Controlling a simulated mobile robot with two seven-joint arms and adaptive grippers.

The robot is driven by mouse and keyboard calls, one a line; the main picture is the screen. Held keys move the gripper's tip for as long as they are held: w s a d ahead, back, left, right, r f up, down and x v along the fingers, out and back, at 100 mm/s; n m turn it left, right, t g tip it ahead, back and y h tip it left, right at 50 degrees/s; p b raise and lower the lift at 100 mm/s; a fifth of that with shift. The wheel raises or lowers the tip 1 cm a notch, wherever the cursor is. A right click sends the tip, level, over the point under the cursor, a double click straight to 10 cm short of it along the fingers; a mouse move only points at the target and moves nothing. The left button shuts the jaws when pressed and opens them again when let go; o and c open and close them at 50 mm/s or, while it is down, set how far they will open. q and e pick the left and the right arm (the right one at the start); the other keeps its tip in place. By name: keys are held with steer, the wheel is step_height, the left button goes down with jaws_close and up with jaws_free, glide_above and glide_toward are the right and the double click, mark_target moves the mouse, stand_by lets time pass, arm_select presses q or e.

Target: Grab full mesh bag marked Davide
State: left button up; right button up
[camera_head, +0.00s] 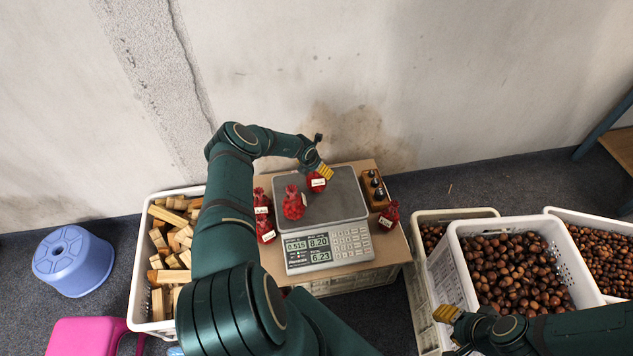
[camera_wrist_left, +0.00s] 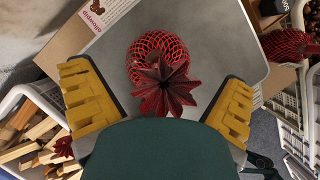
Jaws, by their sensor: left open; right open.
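Several red mesh bags with small white tags are in the head view; the names on the tags are too small to read. One bag (camera_head: 316,182) sits on the scale plate under my left gripper (camera_head: 323,170). In the left wrist view a red mesh bag (camera_wrist_left: 160,52) with a gathered, flared top lies between the open fingers of my left gripper (camera_wrist_left: 160,105), with space on both sides. A second bag (camera_head: 293,203) stands on the scale. Two bags (camera_head: 262,200) are left of it, one (camera_head: 389,215) right. My right gripper (camera_head: 447,313) is open and empty by the chestnut crates.
The scale (camera_head: 327,250) stands on a small table (camera_head: 395,248). A wooden block with dark stamps (camera_head: 374,188) is right of it. A crate of wood pieces (camera_head: 140,270) is left, chestnut crates (camera_head: 456,283) right. A blue stool (camera_head: 74,260) and a pink stool (camera_head: 85,337) stand left.

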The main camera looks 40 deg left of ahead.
arm_select(q)
steer(key=shift+w+f, duration=0.25)
steer(key=shift+f, duration=0.35)
steer(key=shift+r, duration=0.1)
steer(key=c, duration=1.7)
steer(key=shift+s, duration=0.15)
jaws_close()
